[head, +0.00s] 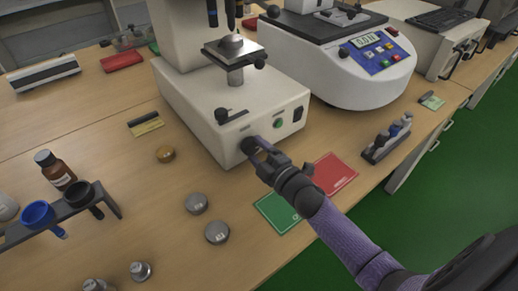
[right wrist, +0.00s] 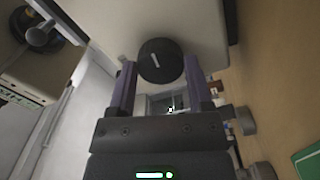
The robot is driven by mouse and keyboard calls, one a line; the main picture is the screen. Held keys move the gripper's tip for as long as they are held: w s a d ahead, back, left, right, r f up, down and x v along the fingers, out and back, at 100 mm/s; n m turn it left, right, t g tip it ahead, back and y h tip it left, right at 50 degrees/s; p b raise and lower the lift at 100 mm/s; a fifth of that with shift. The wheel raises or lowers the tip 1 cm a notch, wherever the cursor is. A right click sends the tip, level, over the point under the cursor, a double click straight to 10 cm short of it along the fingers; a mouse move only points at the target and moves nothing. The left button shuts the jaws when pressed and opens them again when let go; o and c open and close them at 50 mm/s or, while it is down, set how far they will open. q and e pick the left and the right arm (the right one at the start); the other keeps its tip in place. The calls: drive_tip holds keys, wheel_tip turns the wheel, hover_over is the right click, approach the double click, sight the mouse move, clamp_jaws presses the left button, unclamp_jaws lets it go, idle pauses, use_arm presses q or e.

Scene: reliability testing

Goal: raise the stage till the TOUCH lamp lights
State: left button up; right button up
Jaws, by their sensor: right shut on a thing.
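The cream tester (head: 205,110) stands on the bench, with its small square metal stage (head: 233,50) on a short post above the base. A round grey piece (head: 232,42) sits on the stage, below a dark vertical tip (head: 231,14). My right gripper (head: 258,145) is at the tester's front and shut on a black knob (head: 249,146). In the right wrist view the knob (right wrist: 160,60) shows a white pointer line between the two purple fingers. A round green lamp or button (head: 278,124) is on the front panel; its label is unreadable. My left gripper is out of view.
A second machine with a display (head: 365,41) stands to the right. A green card (head: 280,211) and a red card (head: 332,173) lie near my right arm. Metal discs (head: 217,232) and a dark rack (head: 70,215) are at front left.

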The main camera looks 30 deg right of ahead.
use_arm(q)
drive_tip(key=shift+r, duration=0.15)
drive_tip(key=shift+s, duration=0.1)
use_arm(e)
drive_tip(key=o, duration=1.3)
drive_tip(key=shift+s, duration=0.3)
drive_tip(key=s+p, duration=0.1)
drive_tip(key=s, duration=0.1)
drive_tip(key=s+d, duration=0.1)
drive_tip(key=s, duration=0.2)
drive_tip(key=s+p, duration=0.1)
drive_tip(key=s, duration=0.2)
drive_tip(key=shift+s+d+p, duration=0.15)
drive_tip(key=shift+s+p, duration=0.05)
drive_tip(key=shift+p, duration=0.15)
drive_tip(key=shift+s, duration=0.45)
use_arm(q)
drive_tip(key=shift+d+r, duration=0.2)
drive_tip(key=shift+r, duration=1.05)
